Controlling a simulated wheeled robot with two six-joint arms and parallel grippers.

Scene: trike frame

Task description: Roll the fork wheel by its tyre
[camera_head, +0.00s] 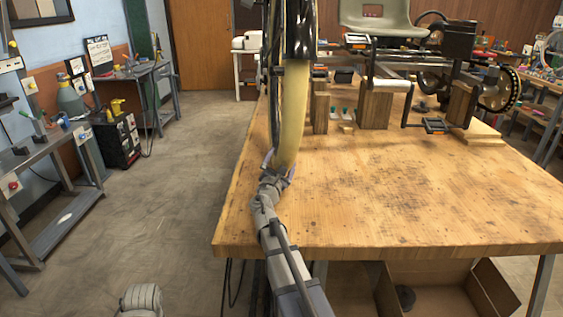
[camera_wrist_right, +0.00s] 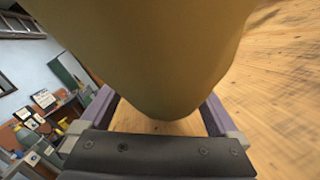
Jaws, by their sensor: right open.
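The fork wheel (camera_head: 294,105) stands upright at the left end of the trike frame, with a pale yellow tyre and a dark fender over its top. Its upper part is cut off by the picture edge. My right gripper (camera_head: 279,165) is at the lower end of the tyre, its arm coming up from the bottom. In the right wrist view the tyre (camera_wrist_right: 150,60) fills the upper middle and reaches down between the two open purple fingers of my right gripper (camera_wrist_right: 160,108). Small gaps show beside the tyre near the palm. My left gripper is not in view.
The wooden workbench (camera_head: 400,200) is bare across its front. The trike frame (camera_head: 400,55) with a green-grey seat (camera_head: 376,18) rests on wooden blocks (camera_head: 376,107) behind. Open cardboard boxes (camera_head: 430,300) are under the bench.

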